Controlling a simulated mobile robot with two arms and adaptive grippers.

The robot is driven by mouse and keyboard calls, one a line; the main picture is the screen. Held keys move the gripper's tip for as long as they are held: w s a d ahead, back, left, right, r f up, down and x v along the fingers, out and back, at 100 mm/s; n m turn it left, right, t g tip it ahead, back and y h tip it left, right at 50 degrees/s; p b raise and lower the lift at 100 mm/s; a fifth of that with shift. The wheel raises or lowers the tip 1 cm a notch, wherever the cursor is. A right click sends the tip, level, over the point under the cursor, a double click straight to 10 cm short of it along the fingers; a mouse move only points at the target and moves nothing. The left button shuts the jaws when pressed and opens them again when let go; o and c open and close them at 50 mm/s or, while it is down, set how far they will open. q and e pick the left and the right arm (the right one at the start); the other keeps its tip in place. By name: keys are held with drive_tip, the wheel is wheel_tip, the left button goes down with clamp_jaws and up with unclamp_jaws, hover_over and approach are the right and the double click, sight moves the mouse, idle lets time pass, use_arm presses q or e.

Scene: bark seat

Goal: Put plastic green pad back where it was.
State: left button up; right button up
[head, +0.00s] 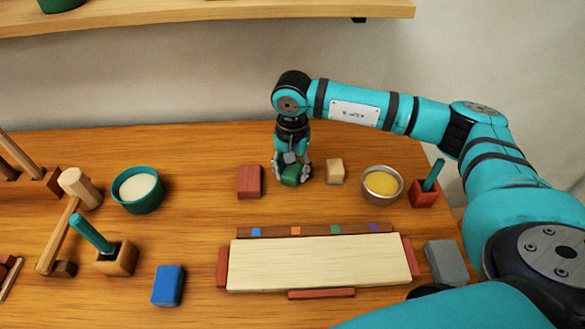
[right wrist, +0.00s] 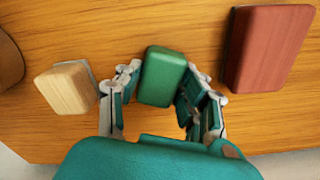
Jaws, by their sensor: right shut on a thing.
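The green pad (head: 290,176) is a small rounded block near the back of the wooden table, between a red block and a pale wood block. My right gripper (head: 291,172) points down from above and is shut on it. In the right wrist view the green pad (right wrist: 162,76) sits between the two fingers of the gripper (right wrist: 160,98). The pad is at or just above the table; I cannot tell whether it touches. My left gripper is not in view.
The red block (head: 249,181) and pale block (head: 335,171) stand close on either side. A bowl of yellow stuff (head: 381,183) is further right. In front lies a pale board (head: 320,262) with red strips. A blue pad (head: 168,286) and grey pad (head: 446,262) lie nearer.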

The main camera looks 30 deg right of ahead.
sight(292, 169)
drive_tip(key=o, duration=1)
drive_tip(key=shift+f, duration=0.1)
drive_tip(key=shift+r+p, duration=0.3)
drive_tip(key=shift+r, duration=0.05)
drive_tip(key=shift+r+b, duration=1.1)
drive_tip(key=shift+r, duration=4.75)
